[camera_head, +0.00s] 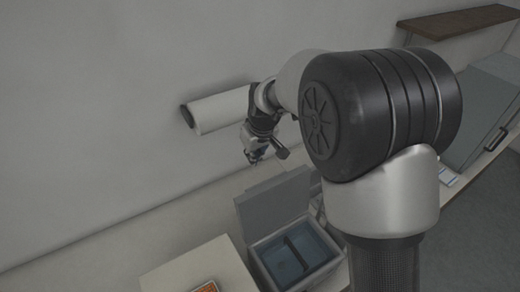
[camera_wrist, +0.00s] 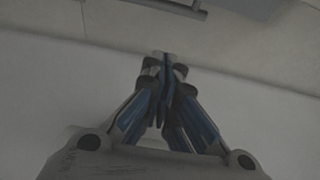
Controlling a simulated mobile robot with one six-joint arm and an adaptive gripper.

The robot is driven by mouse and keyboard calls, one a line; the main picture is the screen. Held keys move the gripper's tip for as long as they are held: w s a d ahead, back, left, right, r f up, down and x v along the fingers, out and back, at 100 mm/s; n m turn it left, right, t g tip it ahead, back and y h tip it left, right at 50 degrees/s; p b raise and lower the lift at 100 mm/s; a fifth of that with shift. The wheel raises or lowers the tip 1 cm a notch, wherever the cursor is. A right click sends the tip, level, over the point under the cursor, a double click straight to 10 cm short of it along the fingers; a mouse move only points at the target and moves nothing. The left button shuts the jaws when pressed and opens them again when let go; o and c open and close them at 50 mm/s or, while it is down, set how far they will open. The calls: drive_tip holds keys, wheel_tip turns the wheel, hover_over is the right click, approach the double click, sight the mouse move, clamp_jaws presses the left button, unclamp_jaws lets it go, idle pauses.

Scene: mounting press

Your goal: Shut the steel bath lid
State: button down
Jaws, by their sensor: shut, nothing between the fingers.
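The steel bath (camera_head: 264,272) is a grey open box with blue water and a dark divider inside, low in the head view. Its flat grey lid (camera_head: 272,207) stands raised, tilted up along the far side of the bath. My gripper (camera_head: 256,162) is above and beyond the lid, near the wall, apart from the lid and pointing down. In the wrist view my gripper (camera_wrist: 165,58) has its fingertips together, with nothing between them. My arm hides what lies to the right of the bath.
A pale worktop (camera_head: 195,268) lies left of the bath, with an orange-marked item (camera_head: 207,287) at the picture's bottom edge. A brown shelf (camera_head: 460,20) and a grey panel with a dark handle (camera_head: 496,139) are at the right. The wall (camera_head: 100,110) is close behind my gripper.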

wheel_tip(320, 180, down, 8)
drive_tip(key=shift+s+d, duration=0.15)
drive_tip(key=shift+s, duration=0.2)
idle(0.4)
drive_tip(key=shift+f+b, duration=0.1)
drive_tip(key=shift+b, duration=0.5)
